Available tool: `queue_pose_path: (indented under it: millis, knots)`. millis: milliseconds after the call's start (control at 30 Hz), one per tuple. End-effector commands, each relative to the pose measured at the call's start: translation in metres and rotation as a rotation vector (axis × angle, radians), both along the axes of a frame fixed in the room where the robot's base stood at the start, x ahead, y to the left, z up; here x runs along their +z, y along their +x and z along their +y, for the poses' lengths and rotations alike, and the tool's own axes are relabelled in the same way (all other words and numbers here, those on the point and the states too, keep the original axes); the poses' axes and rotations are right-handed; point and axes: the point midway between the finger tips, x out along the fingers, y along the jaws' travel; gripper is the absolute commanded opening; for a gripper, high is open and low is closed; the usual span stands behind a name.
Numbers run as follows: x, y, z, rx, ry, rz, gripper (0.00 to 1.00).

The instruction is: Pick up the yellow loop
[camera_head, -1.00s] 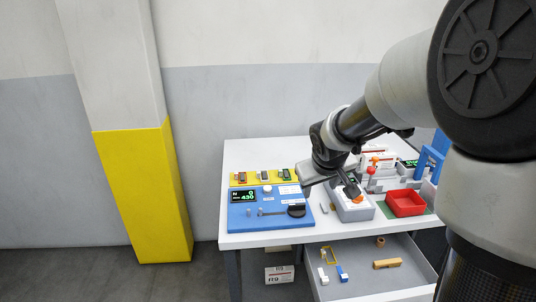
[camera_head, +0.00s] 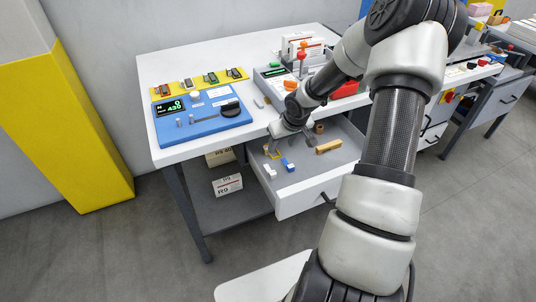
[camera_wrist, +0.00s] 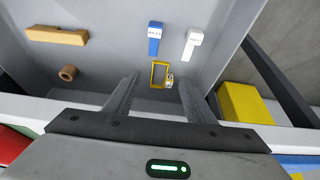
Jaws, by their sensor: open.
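The yellow loop (camera_wrist: 154,74) is a small rectangular frame in the open drawer, seen between my finger tips in the wrist view. A small printed tag is at its right side. In the head view the loop (camera_head: 276,155) shows only partly beside my gripper. My gripper (camera_wrist: 157,82) is open, its two fingers apart on either side of the loop. I cannot tell how far above the loop the fingers are. The drawer (camera_head: 298,201) is pulled out below the white table.
In the drawer are a blue-and-white piece (camera_wrist: 155,38), a white tagged piece (camera_wrist: 193,43), a wooden block (camera_wrist: 57,36) and a brown ring (camera_wrist: 68,73). The table (camera_head: 160,73) holds a blue panel (camera_head: 205,124). The drawer walls stand close to my gripper.

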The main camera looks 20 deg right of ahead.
Motion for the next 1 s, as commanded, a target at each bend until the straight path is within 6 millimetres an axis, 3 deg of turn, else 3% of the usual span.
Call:
queue_pose_path:
  millis: [33, 267, 600, 900, 1000]
  knots:
    - [-0.011, 0.003, 0.001, 0.001, 0.001, 0.001, 0.50]
    - [-0.025, 0.010, 0.001, 0.000, 0.000, 0.000, 0.50]
    - [-0.066, 0.029, 0.003, 0.000, 0.000, 0.000, 0.50]
    - [-0.070, 0.031, 0.002, 0.000, 0.000, 0.000, 0.50]
    - [-0.070, 0.031, 0.002, 0.000, 0.000, 0.000, 0.35]
